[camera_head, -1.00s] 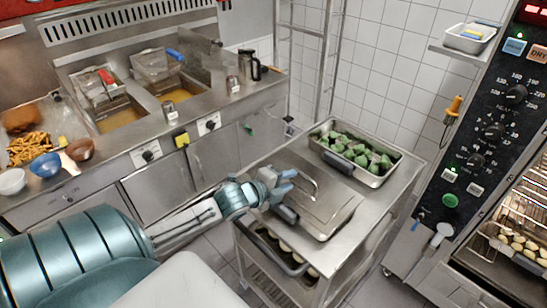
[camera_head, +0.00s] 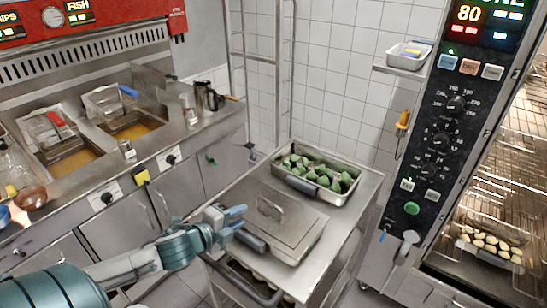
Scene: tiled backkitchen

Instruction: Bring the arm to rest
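My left arm comes in from the lower left, teal and grey. Its gripper (camera_head: 236,217) has blue fingertips that look apart, with nothing visible between them. It is over the left edge of the steel trolley (camera_head: 335,262), beside the dark handle of a lidded steel pan (camera_head: 290,240). The lid's loop handle (camera_head: 270,207) is to the right of the fingertips, clear of them. Whether the gripper touches the pan's dark side handle cannot be told. My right gripper is not in view.
An open pan of green vegetables (camera_head: 318,175) stands behind the lidded pan. Another pan (camera_head: 250,284) sits on the shelf below. The fryer counter (camera_head: 160,150) is at left. An oven with a control panel (camera_head: 440,130) and food inside (camera_head: 490,245) is at right.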

